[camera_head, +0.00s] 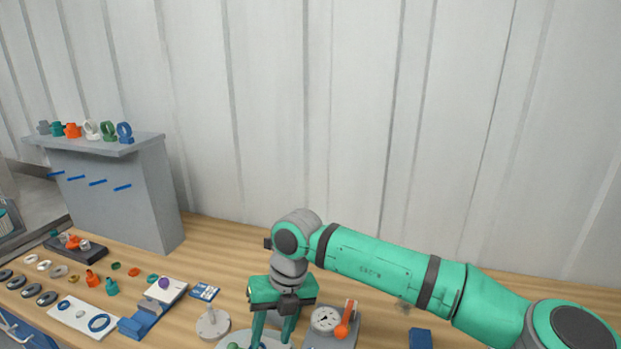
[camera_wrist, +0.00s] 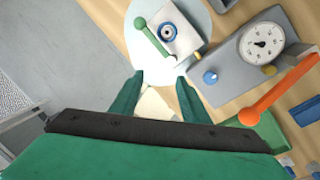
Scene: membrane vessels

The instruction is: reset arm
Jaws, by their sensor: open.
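My gripper (camera_head: 272,326) is at the end of my green and grey arm, pointing down over the front of the wooden bench. In the wrist view my gripper (camera_wrist: 160,88) shows two green fingers spread apart with nothing between them. A white round base (camera_wrist: 200,22) with a white block, a blue ring and a green lever lies just beyond the fingertips. I cannot tell the exact height of the fingers above it.
A grey gauge box (camera_wrist: 232,72) with an orange lever (camera_wrist: 280,88) stands close beside my gripper. A small round stand (camera_head: 213,323), a blue block (camera_head: 420,338) and several small parts lie on the bench. A grey shelf unit (camera_head: 115,190) stands at the left.

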